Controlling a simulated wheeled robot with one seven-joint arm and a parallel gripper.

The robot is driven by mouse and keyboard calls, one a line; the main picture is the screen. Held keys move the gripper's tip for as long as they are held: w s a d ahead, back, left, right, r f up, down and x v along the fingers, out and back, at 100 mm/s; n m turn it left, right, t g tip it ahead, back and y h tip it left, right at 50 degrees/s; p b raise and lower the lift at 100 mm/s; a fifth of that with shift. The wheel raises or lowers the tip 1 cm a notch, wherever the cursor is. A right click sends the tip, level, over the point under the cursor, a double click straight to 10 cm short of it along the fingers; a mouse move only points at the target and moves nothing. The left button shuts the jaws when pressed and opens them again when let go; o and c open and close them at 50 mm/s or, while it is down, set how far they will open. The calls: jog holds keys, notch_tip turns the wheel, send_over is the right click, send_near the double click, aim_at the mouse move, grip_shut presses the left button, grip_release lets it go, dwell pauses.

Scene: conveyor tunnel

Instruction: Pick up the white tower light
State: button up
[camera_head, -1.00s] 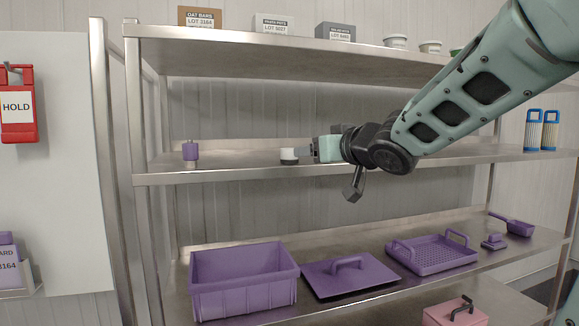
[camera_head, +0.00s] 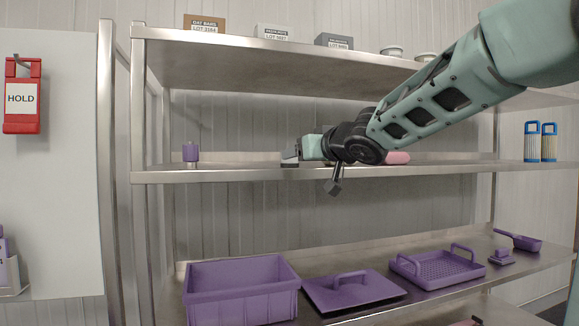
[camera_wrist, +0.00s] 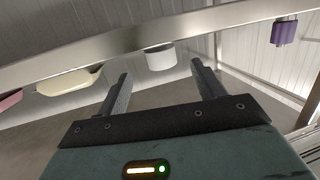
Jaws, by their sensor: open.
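The white tower light (camera_wrist: 160,58) shows in the wrist view as a short white cylinder at the metal shelf edge. It lies ahead of the fingertips, roughly centred between them, with a gap left. My gripper (camera_wrist: 160,79) is open and empty. In the head view my gripper (camera_head: 291,156) is over the middle shelf and hides most of the light. Only a small part near the shelf surface may show there, too little to tell.
A purple light-like item (camera_head: 191,153) stands left on the middle shelf (camera_head: 230,175). A pink item (camera_head: 397,157) lies behind my arm, and a cream item (camera_wrist: 70,81) lies beside the light. The upper shelf (camera_head: 270,60) is overhead. Purple containers (camera_head: 240,305) sit below.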

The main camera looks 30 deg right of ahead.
jog(key=w, duration=0.3)
jog(key=w+f, duration=0.1)
jog(key=w, duration=0.2)
jog(key=w+b, duration=0.1)
jog(key=w, duration=0.2)
jog(key=shift+d+f, duration=0.25)
jog(key=shift+d, duration=0.05)
jog(key=c, duration=1.1)
